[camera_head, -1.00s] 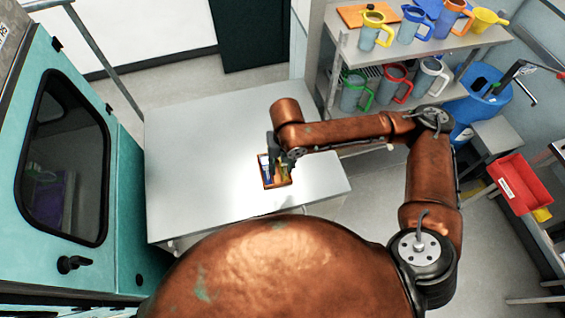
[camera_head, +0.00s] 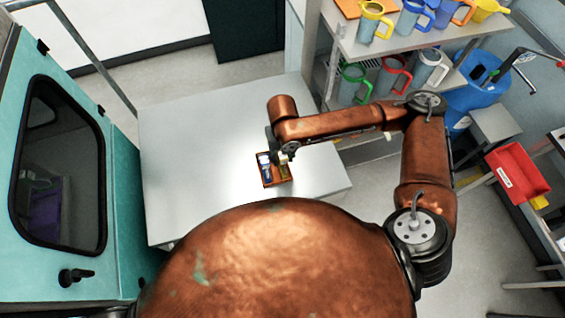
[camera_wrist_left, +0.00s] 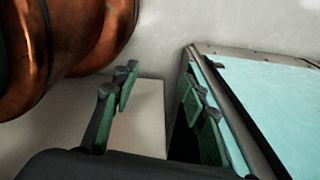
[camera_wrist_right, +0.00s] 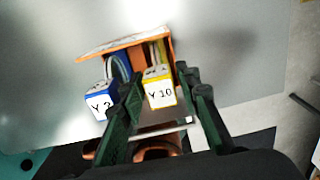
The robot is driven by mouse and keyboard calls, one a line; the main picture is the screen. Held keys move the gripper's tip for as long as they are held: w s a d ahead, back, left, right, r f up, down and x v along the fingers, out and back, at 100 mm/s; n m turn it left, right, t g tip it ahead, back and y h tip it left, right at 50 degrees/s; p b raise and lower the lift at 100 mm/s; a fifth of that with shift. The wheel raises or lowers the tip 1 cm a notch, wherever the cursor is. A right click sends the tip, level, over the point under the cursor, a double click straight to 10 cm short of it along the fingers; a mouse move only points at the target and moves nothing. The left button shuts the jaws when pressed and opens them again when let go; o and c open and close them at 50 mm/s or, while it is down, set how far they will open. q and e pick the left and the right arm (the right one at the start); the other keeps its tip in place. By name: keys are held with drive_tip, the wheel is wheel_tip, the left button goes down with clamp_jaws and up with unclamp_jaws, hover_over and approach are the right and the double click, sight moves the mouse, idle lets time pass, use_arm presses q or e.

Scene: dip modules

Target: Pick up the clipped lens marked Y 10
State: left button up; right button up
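The lens marked Y 10 (camera_wrist_right: 160,90) is a small block with a yellow top and white label. It stands in an orange tray (camera_wrist_right: 97,49) beside a blue-topped lens marked Y with a partly hidden number (camera_wrist_right: 99,102). My right gripper (camera_wrist_right: 158,97) is open, its green-padded fingers on either side of the Y 10 lens; contact cannot be made out. In the head view the tray (camera_head: 268,185) lies on the table, with my right gripper (camera_head: 284,154) over its right part. My left gripper (camera_wrist_left: 158,90) is open and empty, away from the tray.
The grey table (camera_head: 200,145) is clear around the tray. A teal cabinet (camera_head: 125,200) stands at the left. A shelf (camera_head: 390,40) with several coloured jugs is at the back right, near a blue barrel (camera_head: 478,85) and a red bin (camera_head: 518,172).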

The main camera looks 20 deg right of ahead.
drive_tip(key=shift+s+f, duration=0.1)
drive_tip(key=shift+f, duration=1.05)
drive_tip(key=shift+c, duration=0.5)
drive_tip(key=c, duration=0.3)
use_arm(q)
drive_tip(key=shift+w+r, duration=0.2)
drive_tip(key=shift+w, duration=0.35)
use_arm(e)
clamp_jaws()
